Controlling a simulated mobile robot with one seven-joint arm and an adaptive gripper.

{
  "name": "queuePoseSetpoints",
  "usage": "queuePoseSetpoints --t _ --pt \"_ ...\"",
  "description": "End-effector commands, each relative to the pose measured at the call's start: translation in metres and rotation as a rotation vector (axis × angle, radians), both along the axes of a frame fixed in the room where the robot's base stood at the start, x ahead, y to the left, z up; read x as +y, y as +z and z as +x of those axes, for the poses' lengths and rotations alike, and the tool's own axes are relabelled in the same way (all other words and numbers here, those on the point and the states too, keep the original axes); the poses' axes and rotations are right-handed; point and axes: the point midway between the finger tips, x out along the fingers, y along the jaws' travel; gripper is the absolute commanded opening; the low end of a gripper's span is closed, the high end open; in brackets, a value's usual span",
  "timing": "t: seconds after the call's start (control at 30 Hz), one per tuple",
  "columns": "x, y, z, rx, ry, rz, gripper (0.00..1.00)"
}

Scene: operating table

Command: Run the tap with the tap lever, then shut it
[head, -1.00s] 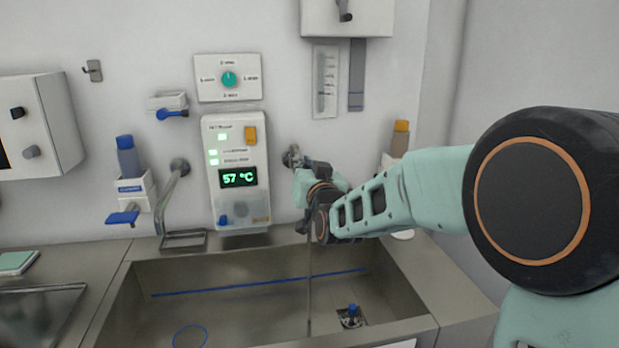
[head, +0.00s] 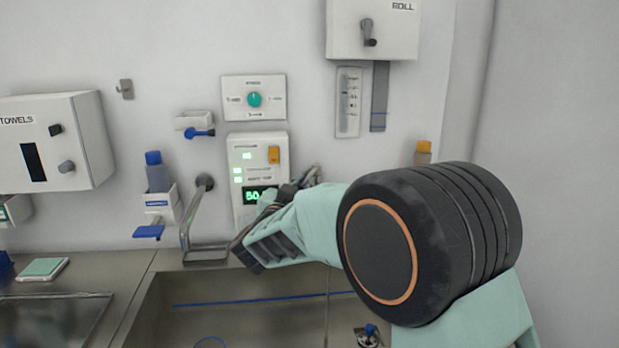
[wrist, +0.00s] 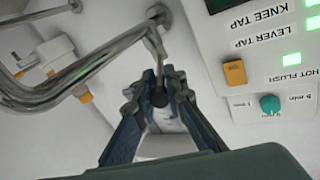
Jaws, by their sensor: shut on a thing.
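The tap lever (wrist: 153,46) is a thin metal arm with a dark round knob (wrist: 159,98), below its wall mount in the wrist view. My gripper (wrist: 160,82) is shut on the lever, its fingers on both sides near the knob. In the head view my gripper (head: 303,182) is at the right edge of the wall control panel (head: 237,153), and my arm hides most of the lever and tap. A thin vertical streak (head: 327,310) like running water drops into the steel sink (head: 250,325). A curved metal pipe (wrist: 40,92) passes left of my gripper.
The panel's display (head: 252,195) is partly hidden and reads about 50. Another bent pipe (head: 190,222) stands left of the panel. A soap dispenser (head: 158,185), towel box (head: 65,145) and roll box (head: 375,32) are on the wall. The sink's left side is open.

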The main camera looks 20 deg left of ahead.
Motion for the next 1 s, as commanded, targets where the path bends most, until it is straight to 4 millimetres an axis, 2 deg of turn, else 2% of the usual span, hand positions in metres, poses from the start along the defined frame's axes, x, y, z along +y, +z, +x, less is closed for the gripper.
queuePoseSetpoints --t 0.2,0.73,0.77,0.87,1.0 --pt "0.0073 0.0012 -0.0004 0.000 -0.047 0.000 0.00" --pt "0.0081 0.0010 0.0003 -0.003 -0.064 0.001 0.00" --pt "0.0081 0.0010 0.0003 -0.003 -0.064 0.001 0.14" --pt "0.0079 0.0009 0.0004 -0.002 -0.065 0.002 0.25" --pt "0.0078 0.0008 0.0004 -0.002 -0.065 0.002 0.26"
